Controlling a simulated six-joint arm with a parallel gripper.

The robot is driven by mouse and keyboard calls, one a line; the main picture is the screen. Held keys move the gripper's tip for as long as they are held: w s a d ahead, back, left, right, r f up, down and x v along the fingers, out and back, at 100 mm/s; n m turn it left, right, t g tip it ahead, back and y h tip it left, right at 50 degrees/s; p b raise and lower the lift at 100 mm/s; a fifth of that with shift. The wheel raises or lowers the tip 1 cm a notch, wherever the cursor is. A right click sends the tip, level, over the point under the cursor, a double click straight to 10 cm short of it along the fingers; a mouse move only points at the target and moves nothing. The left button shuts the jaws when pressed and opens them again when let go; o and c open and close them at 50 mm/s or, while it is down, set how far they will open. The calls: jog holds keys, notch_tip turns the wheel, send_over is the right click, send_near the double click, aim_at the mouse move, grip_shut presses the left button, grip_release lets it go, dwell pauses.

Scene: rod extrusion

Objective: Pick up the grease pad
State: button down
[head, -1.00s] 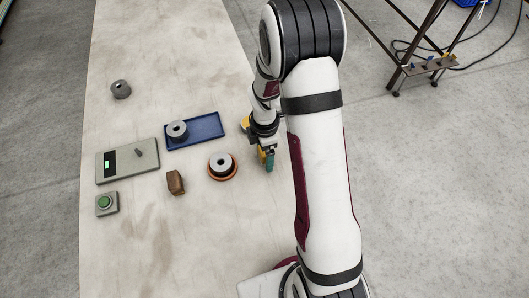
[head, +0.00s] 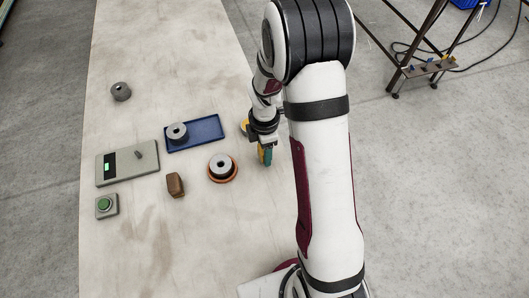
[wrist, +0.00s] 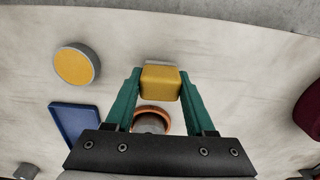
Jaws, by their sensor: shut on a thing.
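A yellow block-like pad (wrist: 160,82), which I take to be the grease pad, is between the two green fingers of my gripper (wrist: 159,88) in the wrist view. The fingers touch its left and right sides, so my gripper is shut on it. A pale strip shows along its far edge. In the head view my gripper (head: 265,156) points down near the right side of the table, and only a small yellow part of the pad shows between the fingers. I cannot tell how far the pad is above the table.
A yellow disc (wrist: 75,65) lies beside my gripper. A grey ring part sits on an orange base (head: 222,177). A blue tray (head: 208,132) holds another ring part. A grey panel (head: 127,172), brown block (head: 175,185), green button box (head: 106,206) and loose ring part (head: 121,91) stand left.

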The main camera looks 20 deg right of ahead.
notch_tip(320, 180, up, 2)
jog(key=s+d+r, duration=0.7)
jog(key=d, duration=0.2)
jog(key=shift+d, duration=0.25)
jog(key=c, duration=0.8)
grip_release()
jog(key=shift+w, duration=0.1)
jog(key=c, duration=0.6)
jog(key=shift+c, duration=0.2)
